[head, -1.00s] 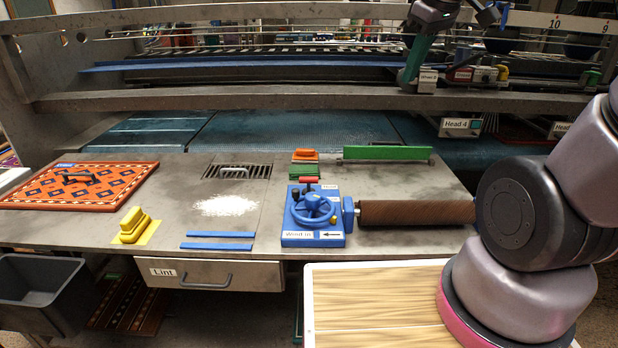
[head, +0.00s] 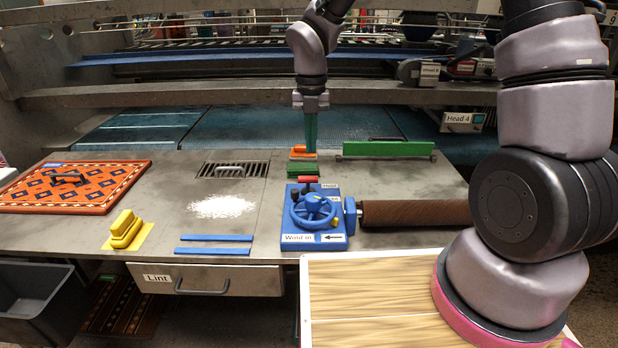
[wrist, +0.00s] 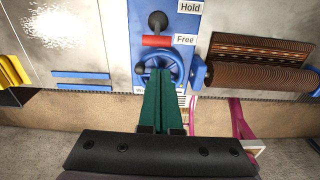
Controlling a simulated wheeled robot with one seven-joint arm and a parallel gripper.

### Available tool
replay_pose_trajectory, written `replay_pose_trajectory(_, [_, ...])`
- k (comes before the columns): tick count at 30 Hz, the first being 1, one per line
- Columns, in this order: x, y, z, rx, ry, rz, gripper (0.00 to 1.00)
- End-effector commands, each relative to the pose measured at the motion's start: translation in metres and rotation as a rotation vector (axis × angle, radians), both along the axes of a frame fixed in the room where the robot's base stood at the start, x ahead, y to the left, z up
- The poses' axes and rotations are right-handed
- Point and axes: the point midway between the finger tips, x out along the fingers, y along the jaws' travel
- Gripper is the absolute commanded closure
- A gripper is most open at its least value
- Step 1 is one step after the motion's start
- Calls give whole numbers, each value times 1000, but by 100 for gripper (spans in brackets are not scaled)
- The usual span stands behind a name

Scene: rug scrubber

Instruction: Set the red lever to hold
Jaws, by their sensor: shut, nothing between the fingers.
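The red lever (head: 307,180) stands on the back part of the blue machine (head: 298,240), behind its blue handwheel (head: 313,211). In the wrist view the lever's red grip (wrist: 157,41) lies level with the Free label (wrist: 185,40). A dark round part and the Hold label (wrist: 190,7) are farther up the picture. My gripper (head: 311,157) has green fingers pointing down, shut and empty. In the wrist view the fingertips (wrist: 163,72) overlap the handwheel, just below the red grip, apparently above the machine and apart from it.
A brown roller (head: 415,212) extends right from the machine. Behind it are an orange-topped block (head: 303,152), a green block (head: 304,169) and a green bar (head: 385,149). White powder (head: 221,207), blue strips and a yellow block (head: 125,229) lie left. A metal shelf beam crosses behind.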

Motion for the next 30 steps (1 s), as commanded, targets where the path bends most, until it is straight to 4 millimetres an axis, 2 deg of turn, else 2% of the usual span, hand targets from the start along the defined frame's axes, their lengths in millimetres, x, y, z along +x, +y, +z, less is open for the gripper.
replay_pose_trajectory(14, [-1,3,-7,2,6,35,100])
replay_pose_trajectory(17, [-2,3,-18,0,8,36,100])
replay_pose_trajectory(24, [-5,3,-62,-1,9,35,100])
replay_pose_trajectory(30, [-5,3,-91,1,7,34,100])
